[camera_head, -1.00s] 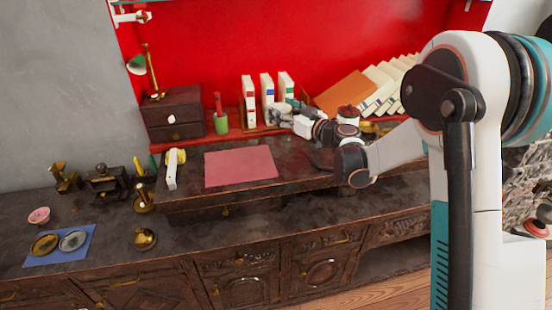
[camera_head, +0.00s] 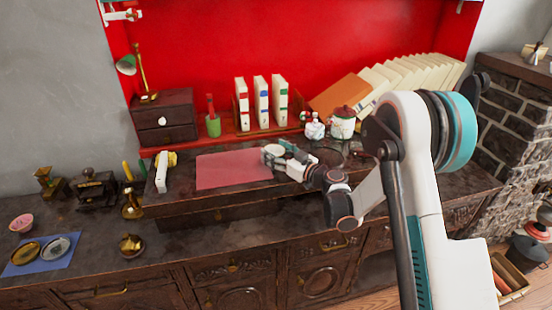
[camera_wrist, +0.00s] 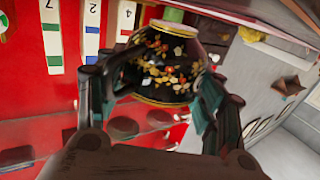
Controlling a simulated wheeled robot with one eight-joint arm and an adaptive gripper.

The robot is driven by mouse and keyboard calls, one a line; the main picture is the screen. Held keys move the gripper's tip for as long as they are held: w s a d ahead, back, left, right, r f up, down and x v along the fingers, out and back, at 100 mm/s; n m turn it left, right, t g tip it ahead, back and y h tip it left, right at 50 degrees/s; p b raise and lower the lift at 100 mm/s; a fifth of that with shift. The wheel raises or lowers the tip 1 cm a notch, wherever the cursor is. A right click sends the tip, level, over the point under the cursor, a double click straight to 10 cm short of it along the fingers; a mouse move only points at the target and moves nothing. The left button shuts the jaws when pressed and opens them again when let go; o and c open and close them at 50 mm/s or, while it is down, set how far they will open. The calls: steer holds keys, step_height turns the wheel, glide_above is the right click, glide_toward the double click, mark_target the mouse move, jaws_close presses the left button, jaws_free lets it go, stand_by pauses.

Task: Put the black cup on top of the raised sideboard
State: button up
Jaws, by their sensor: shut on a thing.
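The black cup (camera_wrist: 158,68) has a gold rim and small coloured flowers. In the wrist view it sits between the two fingers of my gripper (camera_wrist: 155,100), which is shut on it. In the head view my gripper (camera_head: 284,152) is over the right edge of the pink mat, with a pale round rim at its fingers. The raised sideboard (camera_head: 215,213) is the dark upper level below it. I cannot tell whether the cup touches the surface.
A pink mat (camera_head: 225,171) lies on the raised level, with a white and yellow object (camera_head: 163,172) to its left. Behind stand upright books (camera_head: 260,100), a small drawer box (camera_head: 164,118), a green pot (camera_head: 213,125), a lidded jar (camera_head: 342,122) and a small white pot (camera_head: 314,129).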

steer(key=shift+f, duration=0.45)
steer(key=shift+f, duration=0.15)
steer(key=shift+f, duration=0.2)
steer(key=o, duration=1.1)
